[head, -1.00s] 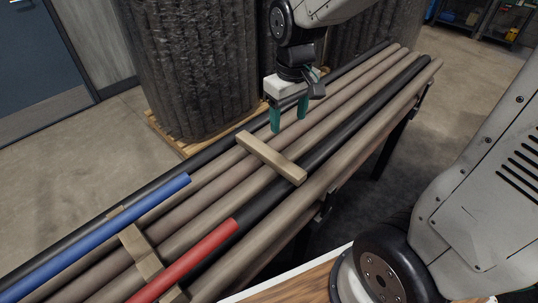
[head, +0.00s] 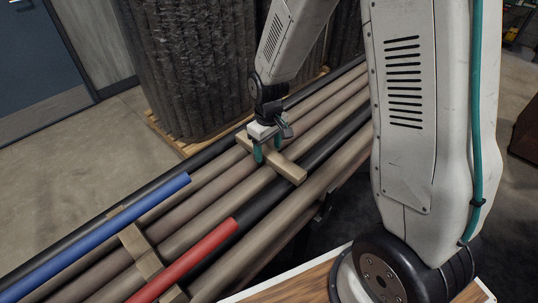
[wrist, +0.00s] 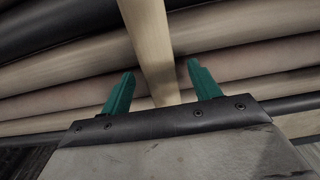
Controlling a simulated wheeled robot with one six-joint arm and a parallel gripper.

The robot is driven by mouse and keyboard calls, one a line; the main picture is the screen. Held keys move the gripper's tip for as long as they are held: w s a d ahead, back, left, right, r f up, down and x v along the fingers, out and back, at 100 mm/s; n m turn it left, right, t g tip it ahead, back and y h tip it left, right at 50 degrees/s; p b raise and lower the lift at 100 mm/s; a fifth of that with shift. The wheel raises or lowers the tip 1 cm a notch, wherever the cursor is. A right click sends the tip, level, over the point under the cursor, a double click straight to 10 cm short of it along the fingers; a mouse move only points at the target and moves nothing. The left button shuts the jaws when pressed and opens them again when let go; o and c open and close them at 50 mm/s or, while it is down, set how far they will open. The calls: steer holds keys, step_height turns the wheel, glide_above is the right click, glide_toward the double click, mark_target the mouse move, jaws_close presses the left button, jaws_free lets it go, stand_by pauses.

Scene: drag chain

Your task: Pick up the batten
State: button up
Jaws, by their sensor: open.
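The batten (head: 287,168) is a short pale wooden bar lying across the row of long pipes. My gripper (head: 268,154) has green fingers and is at the batten's far half in the head view. In the wrist view, my gripper (wrist: 157,82) is open, with one green finger on each side of the batten (wrist: 150,40). The batten runs between the fingers toward the gripper body. I cannot tell whether the fingers touch it.
Brown and black pipes (head: 190,207) lie side by side under the batten. A blue tube (head: 110,232) and a red tube (head: 190,258) lie nearer, with another wooden bar (head: 140,250) under them. Large dark ribbed rolls (head: 190,65) stand on a pallet behind.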

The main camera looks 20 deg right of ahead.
steer(key=shift+f, duration=0.8)
steer(key=c, duration=1.1)
steer(key=shift+c, duration=0.2)
steer(key=shift+r, duration=0.1)
steer(key=shift+r, duration=0.6)
step_height(320, 180, up, 2)
steer(key=shift+r, duration=0.25)
steer(key=s+a, duration=0.3)
steer(key=s, duration=0.1)
steer(key=s+a, duration=0.3)
steer(key=s, duration=0.1)
steer(key=s+a+r, duration=0.1)
steer(key=s+a, duration=0.2)
steer(key=s, duration=0.1)
steer(key=shift+s+a, duration=0.35)
steer(key=shift+a, duration=0.05)
